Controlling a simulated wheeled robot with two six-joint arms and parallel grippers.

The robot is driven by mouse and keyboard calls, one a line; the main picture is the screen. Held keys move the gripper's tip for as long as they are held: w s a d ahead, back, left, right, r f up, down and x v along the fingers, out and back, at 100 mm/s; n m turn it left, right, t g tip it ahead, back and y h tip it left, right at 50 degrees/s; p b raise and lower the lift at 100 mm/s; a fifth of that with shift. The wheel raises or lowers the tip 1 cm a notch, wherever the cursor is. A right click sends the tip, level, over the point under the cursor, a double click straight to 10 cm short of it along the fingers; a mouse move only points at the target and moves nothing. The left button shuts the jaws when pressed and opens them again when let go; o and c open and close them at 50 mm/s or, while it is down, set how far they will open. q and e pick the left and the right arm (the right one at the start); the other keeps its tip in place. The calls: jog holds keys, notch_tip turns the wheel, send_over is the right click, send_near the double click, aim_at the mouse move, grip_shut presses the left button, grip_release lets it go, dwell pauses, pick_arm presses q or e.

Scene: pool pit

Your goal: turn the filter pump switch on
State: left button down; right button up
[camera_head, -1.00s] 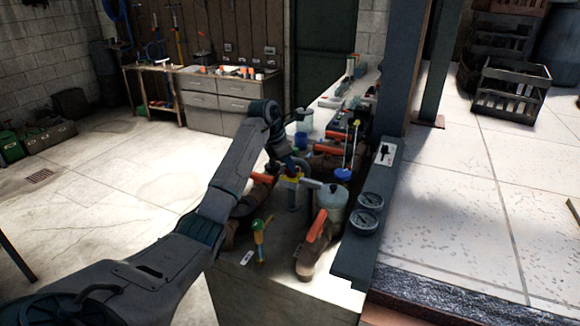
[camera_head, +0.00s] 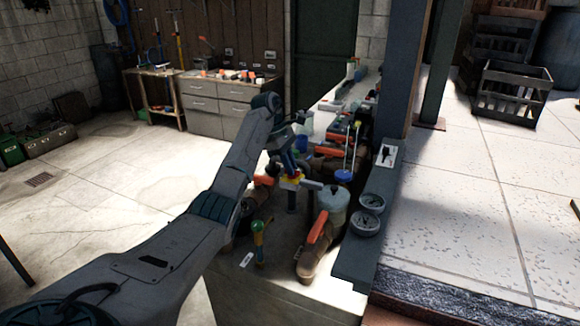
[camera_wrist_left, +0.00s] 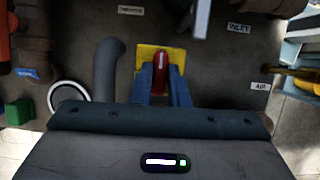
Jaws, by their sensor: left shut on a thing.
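A red handle (camera_wrist_left: 161,70) on a yellow plate (camera_wrist_left: 145,55) looks like a rotary switch. It shows in the middle of the left wrist view. In the head view the small yellow-and-red switch (camera_head: 291,182) stands among the pipes, above a grey post. My left gripper (camera_wrist_left: 161,84) has its blue fingers on both sides of the red handle and is shut on it. In the head view my left gripper (camera_head: 288,167) reaches down to the switch from behind. The handle's lower part is hidden between the fingers. The label that names this switch cannot be read.
A white plate with a black lever (camera_head: 386,154) is on the ledge at right, above two round gauges (camera_head: 367,214). Brown pipes with orange handles (camera_head: 317,228) and a pale canister (camera_head: 333,199) crowd close by.

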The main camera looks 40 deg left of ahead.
pick_arm(q)
jog(key=shift+d+f, duration=0.1)
jog(key=shift+f, duration=0.05)
dwell(0.4)
jog(key=c, duration=1.4)
grip_release()
jog(key=shift+r, duration=0.2)
jog(key=w+p+v, duration=0.1)
jog(key=p+v, duration=0.7)
jog(key=v, duration=0.2)
jog(key=shift+s+r, duration=0.2)
jog(key=shift+s, duration=0.2)
